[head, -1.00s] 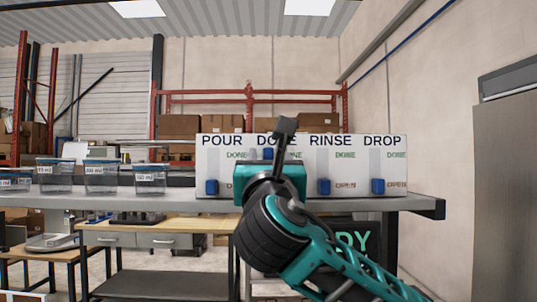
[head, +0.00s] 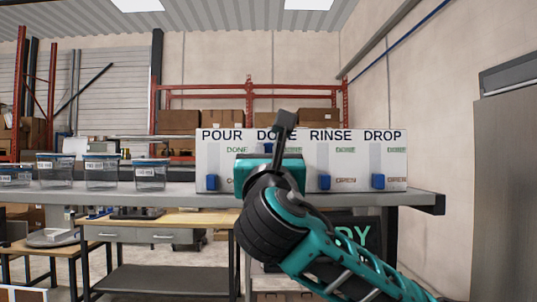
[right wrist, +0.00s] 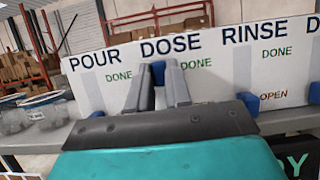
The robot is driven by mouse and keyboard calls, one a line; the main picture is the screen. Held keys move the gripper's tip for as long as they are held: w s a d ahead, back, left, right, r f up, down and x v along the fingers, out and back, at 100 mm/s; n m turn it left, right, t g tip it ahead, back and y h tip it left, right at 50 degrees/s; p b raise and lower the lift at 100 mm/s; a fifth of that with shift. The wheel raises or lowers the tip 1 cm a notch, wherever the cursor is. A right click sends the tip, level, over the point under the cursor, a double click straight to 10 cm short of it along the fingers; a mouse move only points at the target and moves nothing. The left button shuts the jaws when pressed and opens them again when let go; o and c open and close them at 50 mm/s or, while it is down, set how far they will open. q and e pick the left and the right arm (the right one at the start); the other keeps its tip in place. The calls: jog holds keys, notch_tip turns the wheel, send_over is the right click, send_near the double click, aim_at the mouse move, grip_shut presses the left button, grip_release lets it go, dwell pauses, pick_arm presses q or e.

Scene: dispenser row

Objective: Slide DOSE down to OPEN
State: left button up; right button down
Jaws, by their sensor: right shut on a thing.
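The white dispenser panel (head: 300,133) stands on the shelf, with columns POUR, DOSE, RINSE and DROP. The blue DOSE slider (right wrist: 158,70) is high in its track, about level with the green DONE mark (right wrist: 196,63). In the head view only a bit of the DOSE slider (head: 268,148) shows beside my gripper. My right gripper (right wrist: 159,77) has its two grey fingers on either side of this slider, shut on it. It also shows in the head view (head: 285,122), in front of the DOSE column. The DOSE OPEN mark is hidden behind my gripper. My left gripper is not in view.
The blue POUR (head: 211,182), RINSE (head: 324,182) and DROP (head: 378,181) sliders sit low in their tracks. Several lidded clear containers (head: 102,173) stand on the grey shelf (head: 420,200) to the left. A workbench (head: 160,228) stands below.

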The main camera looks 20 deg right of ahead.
notch_tip(320, 180, down, 6)
jog(key=b, duration=0.2)
jog(key=shift+b, duration=0.3)
jog(key=shift+f, duration=0.1)
jog(key=c, duration=1)
grip_release()
jog(key=shift+c, duration=0.2)
